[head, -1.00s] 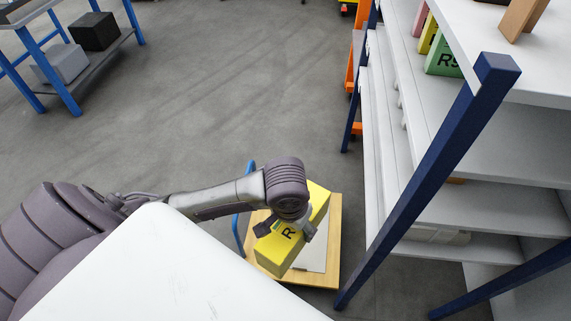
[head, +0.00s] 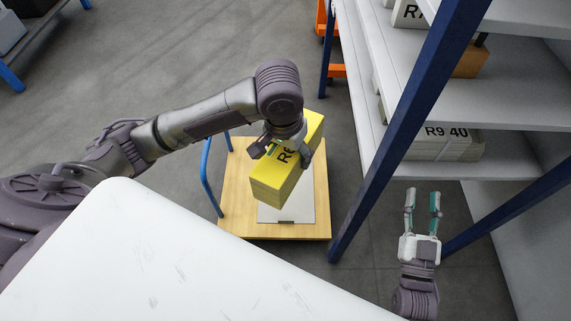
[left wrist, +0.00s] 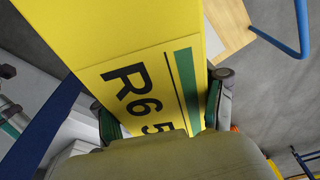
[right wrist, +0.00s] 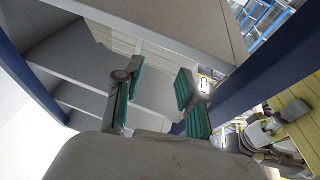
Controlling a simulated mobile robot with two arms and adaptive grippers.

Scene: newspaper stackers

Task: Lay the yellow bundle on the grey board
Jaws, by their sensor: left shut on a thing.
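The yellow bundle (head: 272,180) is held by my left gripper (head: 284,150), above a wooden cart. The left wrist view shows the yellow bundle (left wrist: 130,50) between both fingers, its "R6 5" label towards my palm. Under it, the grey board (head: 300,205) lies on the cart deck, partly hidden by the bundle. I cannot tell the exact gap between bundle and board. My right gripper (head: 423,212) is open and empty beside the shelf; the right wrist view shows its fingers (right wrist: 155,95) apart with nothing between them.
The wooden cart (head: 240,165) has a blue handle (head: 207,180) on its left. A white shelf rack (head: 400,110) with blue posts stands close on the right, holding a bundle marked R9 40 (head: 440,143). A white surface (head: 150,260) fills the lower left.

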